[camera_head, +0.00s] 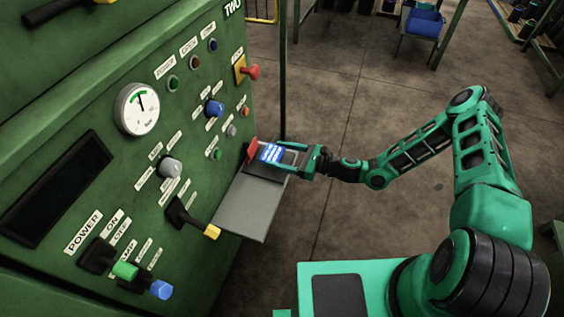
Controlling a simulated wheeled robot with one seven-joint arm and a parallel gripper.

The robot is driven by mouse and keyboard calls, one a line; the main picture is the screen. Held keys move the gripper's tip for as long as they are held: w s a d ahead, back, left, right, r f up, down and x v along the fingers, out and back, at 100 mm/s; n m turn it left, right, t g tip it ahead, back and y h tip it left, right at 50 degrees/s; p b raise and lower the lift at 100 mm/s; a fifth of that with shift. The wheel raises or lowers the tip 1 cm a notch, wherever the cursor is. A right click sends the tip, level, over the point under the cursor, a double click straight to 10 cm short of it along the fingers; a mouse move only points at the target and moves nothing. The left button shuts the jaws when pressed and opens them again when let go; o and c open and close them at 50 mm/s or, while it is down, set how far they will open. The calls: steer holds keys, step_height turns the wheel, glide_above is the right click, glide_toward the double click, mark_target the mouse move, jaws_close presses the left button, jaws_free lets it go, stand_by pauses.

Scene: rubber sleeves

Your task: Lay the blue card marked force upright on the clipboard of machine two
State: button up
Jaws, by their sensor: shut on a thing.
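The blue card (271,152) with white print is between the fingertips of my gripper (278,155), which is shut on it. The print is too small to read. The grey clipboard (245,212) juts out from the front of the green machine marked TWO. The card shows at the far end of the clipboard, near a dark part there. I cannot tell whether the card touches the board or is held just above it.
The machine's panel (100,190) carries a gauge (136,109), several knobs and levers. A red part (251,150) is close beside the card. A yellow-tipped lever (211,231) sticks out by the clipboard's left edge. The floor (390,220) under my arm is clear.

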mark_target(282, 162)
steer(key=shift+w+d+f, duration=0.15)
steer(key=shift+d+f, duration=0.05)
steer(key=shift+f, duration=1.95)
steer(key=shift+f, duration=0.15)
steer(key=o, duration=1.1)
steer(key=shift+d, duration=0.2)
steer(key=v, duration=1.1)
steer(key=shift+s+d+r, duration=0.2)
steer(key=shift+d+r, duration=0.05)
steer(key=shift+d, duration=0.05)
